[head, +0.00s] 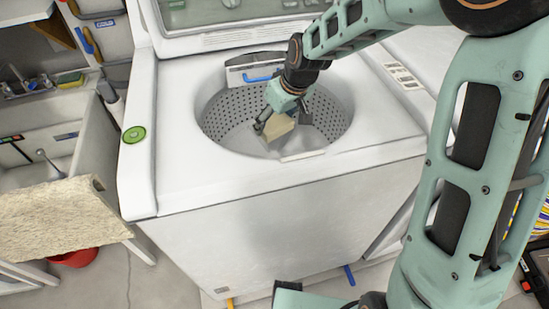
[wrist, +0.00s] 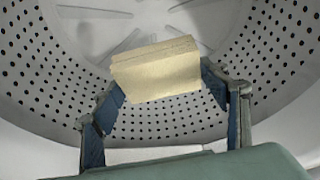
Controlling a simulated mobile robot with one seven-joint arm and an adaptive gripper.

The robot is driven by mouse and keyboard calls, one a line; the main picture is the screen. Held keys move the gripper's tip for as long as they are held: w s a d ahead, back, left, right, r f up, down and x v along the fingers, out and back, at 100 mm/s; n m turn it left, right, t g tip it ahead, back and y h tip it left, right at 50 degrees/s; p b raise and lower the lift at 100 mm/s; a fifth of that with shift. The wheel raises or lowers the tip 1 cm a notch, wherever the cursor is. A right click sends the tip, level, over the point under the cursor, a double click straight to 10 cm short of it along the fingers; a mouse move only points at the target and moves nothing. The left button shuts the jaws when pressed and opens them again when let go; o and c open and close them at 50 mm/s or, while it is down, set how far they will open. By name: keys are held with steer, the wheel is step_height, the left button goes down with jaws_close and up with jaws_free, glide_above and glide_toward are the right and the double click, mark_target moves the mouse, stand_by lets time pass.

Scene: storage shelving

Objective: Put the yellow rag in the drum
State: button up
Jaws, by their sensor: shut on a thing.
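The yellow rag (head: 279,127) is a pale yellow folded block. My gripper (head: 281,116) is shut on it and holds it inside the mouth of the drum (head: 228,115) of a white top-loading washer. In the wrist view the rag (wrist: 156,69) sits between the two fingertips of my gripper (wrist: 160,84). The perforated metal wall of the drum (wrist: 55,70) surrounds it there, with the ribbed drum bottom beyond. The rag appears above the drum bottom. My gripper hides part of the rag in the head view.
The washer's white top (head: 175,125) rings the opening, and its lid (head: 240,15) stands raised behind. A green round object (head: 134,134) lies on the left edge. A sink (head: 45,150) with a beige towel (head: 60,217) is at left. A red bucket (head: 75,258) stands on the floor.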

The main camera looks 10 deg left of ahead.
step_height(320, 180, down, 9)
steer(key=shift+f+b, duration=0.2)
steer(key=shift+b, duration=0.6)
steer(key=shift+f+b, duration=0.5)
steer(key=shift+f, duration=0.05)
steer(key=o, duration=1.1)
steer(key=shift+r, duration=0.15)
